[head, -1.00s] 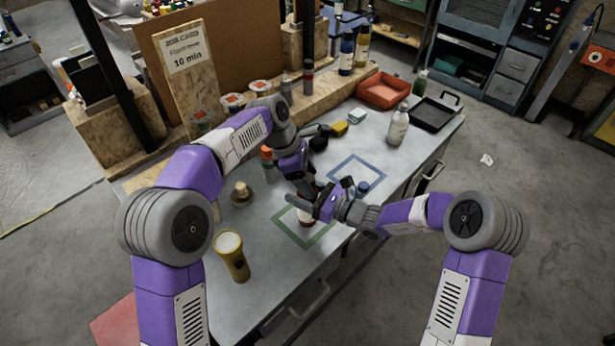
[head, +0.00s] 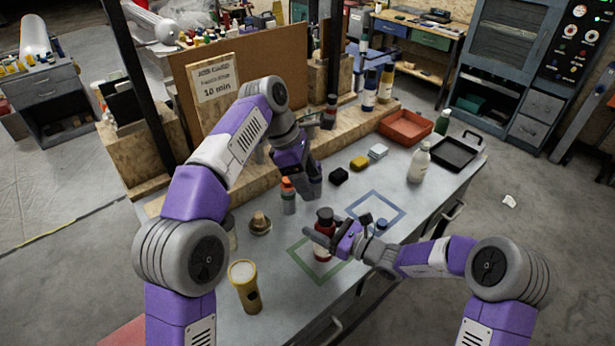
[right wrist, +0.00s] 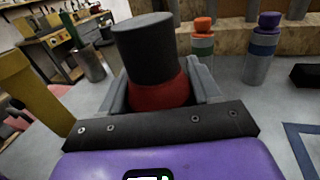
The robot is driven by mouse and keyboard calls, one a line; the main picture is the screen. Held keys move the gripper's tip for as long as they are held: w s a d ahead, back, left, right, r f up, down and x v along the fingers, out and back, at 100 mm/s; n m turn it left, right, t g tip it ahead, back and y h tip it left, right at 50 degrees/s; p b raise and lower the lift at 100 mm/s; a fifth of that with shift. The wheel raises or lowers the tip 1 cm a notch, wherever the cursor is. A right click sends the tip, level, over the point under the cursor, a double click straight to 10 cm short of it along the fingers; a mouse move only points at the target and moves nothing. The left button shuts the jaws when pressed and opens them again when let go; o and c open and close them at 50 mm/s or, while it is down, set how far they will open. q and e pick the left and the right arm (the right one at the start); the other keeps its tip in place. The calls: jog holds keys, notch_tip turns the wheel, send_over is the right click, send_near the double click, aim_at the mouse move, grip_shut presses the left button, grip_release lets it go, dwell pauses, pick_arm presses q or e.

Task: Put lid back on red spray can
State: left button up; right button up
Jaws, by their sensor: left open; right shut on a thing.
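The red spray can (head: 322,252) stands upright in the green outlined square, and its red shoulder shows in the right wrist view (right wrist: 160,97). The black lid (head: 325,216) sits on top of the can. In the right wrist view the lid (right wrist: 146,48) looks seated on the red shoulder, with no clear gap. My right gripper (head: 322,238) is shut around the can below the lid. My left gripper (head: 314,190) is open and empty, above and behind the can, apart from the lid. The can's lower part is partly hidden by my right gripper.
An orange-topped can (head: 288,197) and a wooden knob (head: 260,223) stand left of the can. A yellow flashlight (head: 244,286) stands at the front left. A white bottle (head: 419,162), red tray (head: 405,127) and black tray (head: 454,152) are right. The blue square (head: 390,200) has free room.

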aim_at(334, 232)
jog(key=o, duration=1.6)
jog(key=shift+c, duration=0.2)
jog(key=shift+p+v, duration=0.45)
jog(key=shift+v, duration=3.3)
